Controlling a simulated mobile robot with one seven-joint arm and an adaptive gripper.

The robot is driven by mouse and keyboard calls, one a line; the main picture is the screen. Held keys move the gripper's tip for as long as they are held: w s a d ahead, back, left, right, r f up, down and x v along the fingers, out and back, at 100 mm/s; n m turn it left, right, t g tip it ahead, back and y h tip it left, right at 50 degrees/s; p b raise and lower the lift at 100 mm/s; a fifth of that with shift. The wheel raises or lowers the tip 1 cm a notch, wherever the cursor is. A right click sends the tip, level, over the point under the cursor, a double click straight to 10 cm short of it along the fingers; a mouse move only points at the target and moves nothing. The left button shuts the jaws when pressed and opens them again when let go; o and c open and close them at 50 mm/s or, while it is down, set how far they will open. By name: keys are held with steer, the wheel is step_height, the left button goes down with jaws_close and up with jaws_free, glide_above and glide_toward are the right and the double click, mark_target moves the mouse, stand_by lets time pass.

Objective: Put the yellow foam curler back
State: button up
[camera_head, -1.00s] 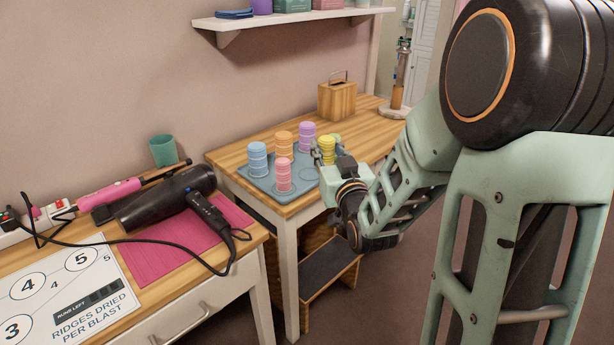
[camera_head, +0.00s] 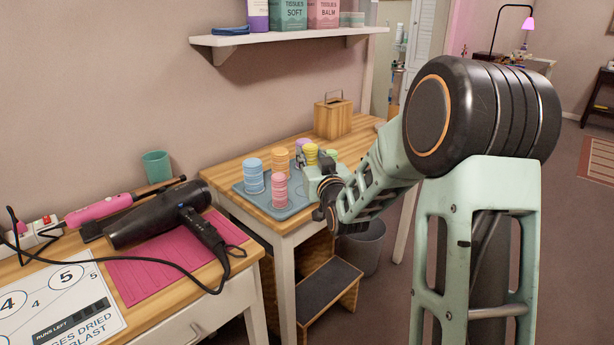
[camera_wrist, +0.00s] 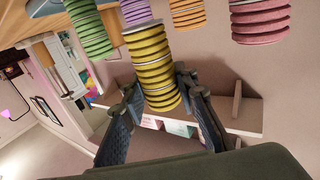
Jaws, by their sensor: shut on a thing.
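The yellow foam curler (camera_head: 310,153) is held upright between the fingers of my gripper (camera_head: 318,161), over the grey-blue tray (camera_head: 244,191). The wrist view shows the ridged yellow curler (camera_wrist: 153,68) between both dark fingers (camera_wrist: 160,92). Blue (camera_head: 253,177), orange (camera_head: 280,160), pink (camera_head: 280,190) and lavender (camera_head: 301,146) curlers stand on the tray. A green curler shows in the wrist view (camera_wrist: 90,33). My gripper hides the tray's right part, and I cannot tell whether the yellow curler's base touches it.
A wooden box (camera_head: 333,118) stands behind the tray. A shelf (camera_head: 285,42) hangs above. A hair dryer (camera_head: 160,215) lies on a pink mat (camera_head: 140,275) on the nearer table. A step stool (camera_head: 328,290) and a grey bin (camera_head: 362,248) stand below.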

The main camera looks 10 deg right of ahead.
steer(key=shift+w+a+f+b, duration=0.15)
steer(key=shift+w+f, duration=0.35)
steer(key=shift+f, duration=0.15)
steer(key=shift+w+a+f+b, duration=0.1)
steer(key=shift+w+f+b, duration=0.05)
steer(key=shift+w+f, duration=0.4)
steer(key=shift+f+b, duration=0.4)
steer(key=shift+f, duration=1.2)
steer(key=shift+f, duration=0.15)
steer(key=o, duration=1.1)
steer(key=shift+c, duration=0.2)
steer(key=shift+s+r, duration=0.15)
steer(key=shift+r, duration=0.05)
steer(key=s+p, duration=0.1)
steer(key=s, duration=1)
steer(key=shift+s+d, duration=0.35)
steer(key=shift+d, duration=0.1)
